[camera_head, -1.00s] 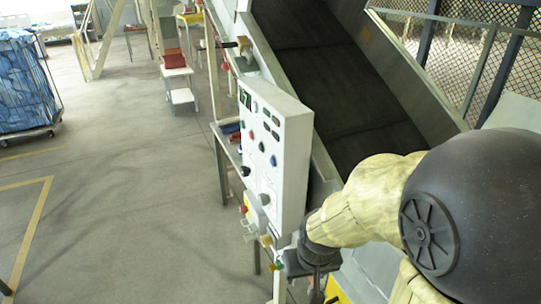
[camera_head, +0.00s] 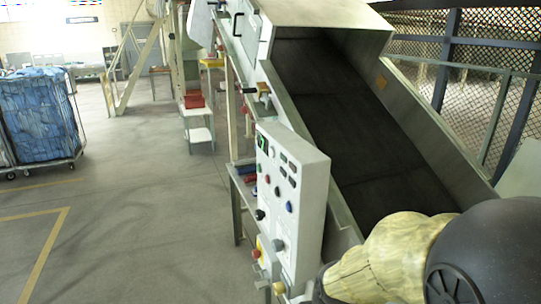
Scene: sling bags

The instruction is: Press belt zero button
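A white control panel (camera_head: 292,200) stands upright at the side of the dark conveyor belt (camera_head: 350,125), right of the picture's middle. Its face carries small displays and several red, blue and dark buttons and knobs. A red button (camera_head: 255,253) on a yellow base sits low at its left edge. The labels are too small to read, so I cannot tell which one is the belt zero button. My arm, wrapped in a pale yellowish cover, shows at the lower right, beside the panel. My gripper is not visible in this view.
A cart of blue bags (camera_head: 38,115) stands at the far left. A white step stand (camera_head: 197,125) with a red box (camera_head: 194,100) is at the back. A mesh fence (camera_head: 465,75) runs behind the belt at the right. The grey floor (camera_head: 140,220) left of the panel is clear.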

